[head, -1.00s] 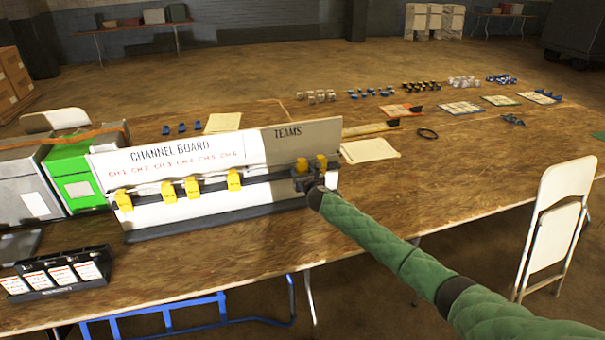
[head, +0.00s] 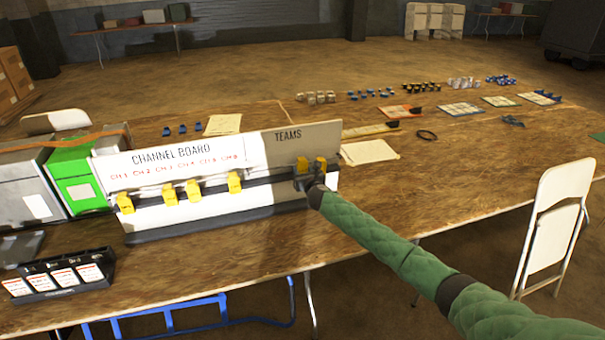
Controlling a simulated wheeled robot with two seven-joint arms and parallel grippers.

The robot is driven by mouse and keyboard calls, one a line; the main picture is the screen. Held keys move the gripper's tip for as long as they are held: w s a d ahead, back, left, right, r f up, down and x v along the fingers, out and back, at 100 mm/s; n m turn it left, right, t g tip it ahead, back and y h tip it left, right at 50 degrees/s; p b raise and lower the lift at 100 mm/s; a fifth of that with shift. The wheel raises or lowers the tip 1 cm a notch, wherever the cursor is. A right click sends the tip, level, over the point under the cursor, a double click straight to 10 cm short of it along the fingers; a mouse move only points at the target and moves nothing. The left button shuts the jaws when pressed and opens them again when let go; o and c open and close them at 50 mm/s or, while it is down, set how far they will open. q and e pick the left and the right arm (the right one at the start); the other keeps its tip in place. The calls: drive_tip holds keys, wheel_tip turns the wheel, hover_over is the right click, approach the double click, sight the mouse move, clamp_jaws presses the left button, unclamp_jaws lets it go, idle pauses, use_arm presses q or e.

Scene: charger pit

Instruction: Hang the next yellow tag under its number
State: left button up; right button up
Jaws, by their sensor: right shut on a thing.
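The white channel board (head: 260,194) stands on the wooden table, with red labels CH 1 to CH 6 on its left part and a TEAMS part at its right. Several yellow tags hang on its dark rail: one at the far left (head: 125,203), two near the middle (head: 181,194) and one further right (head: 234,182). Two more yellow tags are under TEAMS, a left one (head: 302,165) and a right one (head: 320,166). My right gripper (head: 306,182) is at these two and shut on a yellow tag; which of the two is hard to tell. My left gripper is out of view.
A black holder with white cards (head: 62,275) stands at the front left. Grey and green cases (head: 80,185) are left of the board. Paper sheets (head: 368,151) and small parts lie behind. A white folding chair (head: 553,225) is at the right.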

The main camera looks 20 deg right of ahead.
drive_tip(key=shift+s, duration=0.1)
idle(0.3)
drive_tip(key=shift+s+d+r+p, duration=0.1)
drive_tip(key=shift+s+p, duration=0.5)
drive_tip(key=shift+s, duration=0.5)
drive_tip(key=s+p, duration=0.3)
drive_tip(key=s, duration=0.4)
drive_tip(key=shift+s+f, duration=0.2)
drive_tip(key=shift+s, duration=0.15)
drive_tip(key=shift+d, duration=0.1)
